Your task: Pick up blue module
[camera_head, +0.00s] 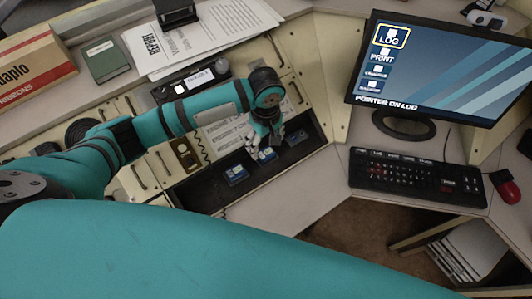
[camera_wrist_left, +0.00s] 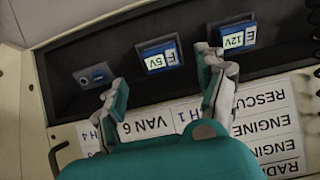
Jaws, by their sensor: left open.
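Several inserts sit in a dark recessed tray (camera_head: 204,194) in the console. One blue module (camera_head: 236,174) is at the tray's left; in the left wrist view it appears to be the one marked 12V (camera_wrist_left: 238,37). A middle blue module (camera_head: 266,155), apparently marked 5V (camera_wrist_left: 158,58), lies just beyond my left gripper (camera_head: 263,146). A third, darker insert (camera_head: 296,137) is at the right, a small blue-grey plate in the wrist view (camera_wrist_left: 97,76). Contact cannot be told. My right gripper is out of view.
A monitor (camera_head: 440,65), keyboard (camera_head: 417,178) and red mouse (camera_head: 505,187) stand on the right desk. Papers (camera_head: 215,35), a green box (camera_head: 108,60) and a ribbon carton (camera_head: 32,72) lie on the upper shelf. A label sheet (camera_wrist_left: 268,115) is beside the tray.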

